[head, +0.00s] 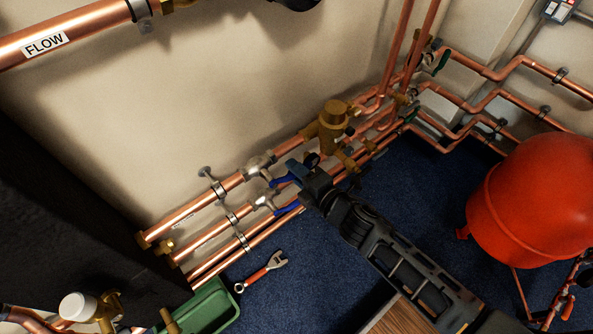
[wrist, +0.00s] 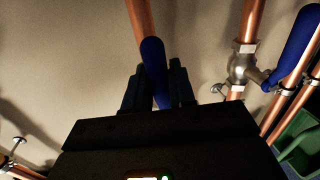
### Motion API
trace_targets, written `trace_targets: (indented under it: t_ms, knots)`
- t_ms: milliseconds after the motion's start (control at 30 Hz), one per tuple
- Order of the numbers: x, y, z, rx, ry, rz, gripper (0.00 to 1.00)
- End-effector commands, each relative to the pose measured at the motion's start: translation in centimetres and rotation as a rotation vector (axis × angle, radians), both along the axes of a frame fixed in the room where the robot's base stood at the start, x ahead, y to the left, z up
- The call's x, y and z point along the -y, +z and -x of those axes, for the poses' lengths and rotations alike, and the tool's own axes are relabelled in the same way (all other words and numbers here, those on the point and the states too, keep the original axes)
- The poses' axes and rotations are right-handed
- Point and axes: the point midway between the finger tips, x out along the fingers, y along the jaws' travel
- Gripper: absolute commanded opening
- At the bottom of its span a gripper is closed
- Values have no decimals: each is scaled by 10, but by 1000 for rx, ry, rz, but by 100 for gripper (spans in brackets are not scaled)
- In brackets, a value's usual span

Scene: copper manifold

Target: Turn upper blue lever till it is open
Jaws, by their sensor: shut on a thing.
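The upper blue lever (head: 281,182) sits on a silver valve (head: 258,166) on the upper copper pipe. My gripper (head: 297,172) is at the lever's free end, and its body hides part of it in the head view. In the wrist view the blue lever (wrist: 153,65) stands between the two dark fingers (wrist: 154,88), which are shut on it. The lever's exact angle to its pipe is hard to tell. The lower blue lever (head: 286,209) is on a second valve (head: 265,200) just below, apart from the fingers; a valve and blue lever (wrist: 294,45) show right in the wrist view.
A brass fitting (head: 331,126) stands on the pipes close beyond my gripper. A red tank (head: 530,190) is at the right. A wrench (head: 262,271) and a green tray (head: 207,309) lie on the blue floor. The wall is close behind the pipes.

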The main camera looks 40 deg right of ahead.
Motion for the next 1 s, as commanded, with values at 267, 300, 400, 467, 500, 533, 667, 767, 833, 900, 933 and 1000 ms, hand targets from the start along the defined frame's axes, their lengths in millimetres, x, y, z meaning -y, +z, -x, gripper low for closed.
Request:
trace_targets:
  t_ms: [267, 300, 400, 467, 500, 533, 667, 767, 833, 900, 933, 1000]
  knots:
    - [-1, 1, 0, 1, 4, 2, 35]
    - [-1, 1, 0, 1, 4, 2, 39]
    - [-1, 1, 0, 1, 2, 2, 43]
    - [-1, 1, 0, 1, 2, 1, 43]
    - [-1, 0, 0, 1, 2, 1, 43]
    - [-1, 1, 0, 1, 2, 1, 43]
    - [0, 1, 4, 0, 1, 1, 43]
    - [1, 2, 15, 0, 0, 2, 43]
    - [0, 5, 26, 0, 0, 2, 43]
    - [0, 7, 38, -1, 0, 2, 43]
    - [0, 8, 43, -1, 0, 2, 43]
    - [0, 10, 53, 0, -1, 1, 43]
